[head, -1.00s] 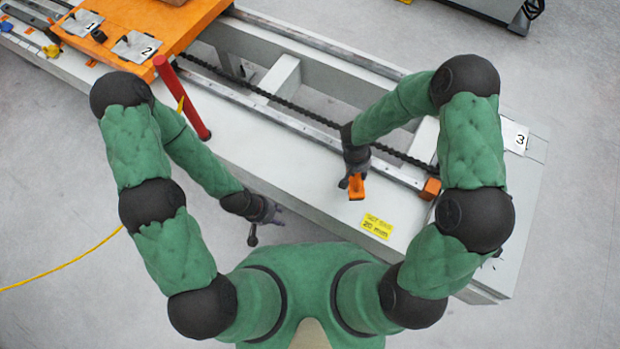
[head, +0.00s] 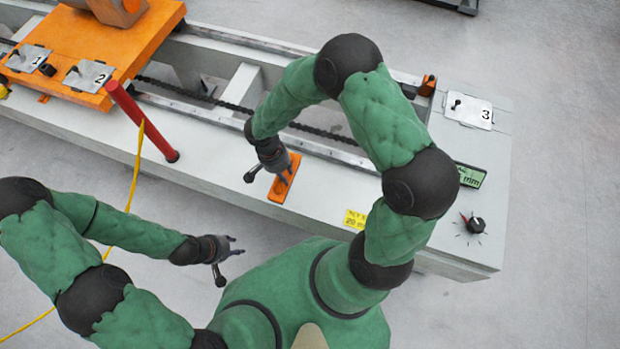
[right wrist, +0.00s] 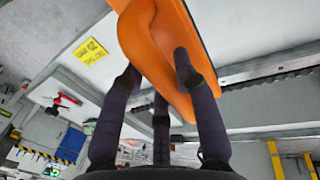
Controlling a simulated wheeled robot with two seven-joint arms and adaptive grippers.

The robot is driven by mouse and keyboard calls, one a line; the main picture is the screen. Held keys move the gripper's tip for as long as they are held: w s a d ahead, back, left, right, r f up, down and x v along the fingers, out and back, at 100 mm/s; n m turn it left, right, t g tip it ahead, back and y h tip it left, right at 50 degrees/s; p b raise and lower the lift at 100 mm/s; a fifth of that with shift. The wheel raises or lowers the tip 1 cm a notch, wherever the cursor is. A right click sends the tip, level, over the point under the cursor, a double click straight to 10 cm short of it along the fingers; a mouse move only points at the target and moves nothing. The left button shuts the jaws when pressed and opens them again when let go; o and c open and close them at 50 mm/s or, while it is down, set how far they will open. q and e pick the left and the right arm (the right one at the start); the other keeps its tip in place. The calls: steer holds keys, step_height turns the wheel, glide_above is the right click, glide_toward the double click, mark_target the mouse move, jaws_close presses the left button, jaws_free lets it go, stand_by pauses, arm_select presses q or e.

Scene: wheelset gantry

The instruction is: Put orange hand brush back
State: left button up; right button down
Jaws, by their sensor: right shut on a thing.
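The orange hand brush (head: 287,182) is in my right gripper (head: 268,172), over the front ledge of the white gantry bed (head: 215,158). In the right wrist view the brush (right wrist: 150,38) fills the top middle, with the dark fingers (right wrist: 157,68) closed around its grip. I cannot tell whether the brush touches the ledge.
A red bar (head: 143,122) leans up from the ledge, left of the brush. An orange carriage (head: 120,55) with plates 1 and 2 is at the back left. Plate 3 (head: 468,110), a dial (head: 474,224) and a yellow label (head: 356,219) lie to the right.

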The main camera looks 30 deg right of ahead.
steer(key=d+f+b, duration=0.1)
steer(key=d+f, duration=0.2)
steer(key=d+f+b, duration=0.2)
steer(key=d+f, duration=0.1)
steer(key=f, duration=0.1)
steer(key=d+f+b, duration=0.2)
steer(key=d+f, duration=0.1)
steer(key=f, duration=0.1)
steer(key=shift+s, duration=0.35)
steer(key=shift+r, duration=0.1)
steer(key=shift+f, duration=0.2)
steer(key=c, duration=0.9)
jaws_free()
steer(key=shift+c, duration=0.2)
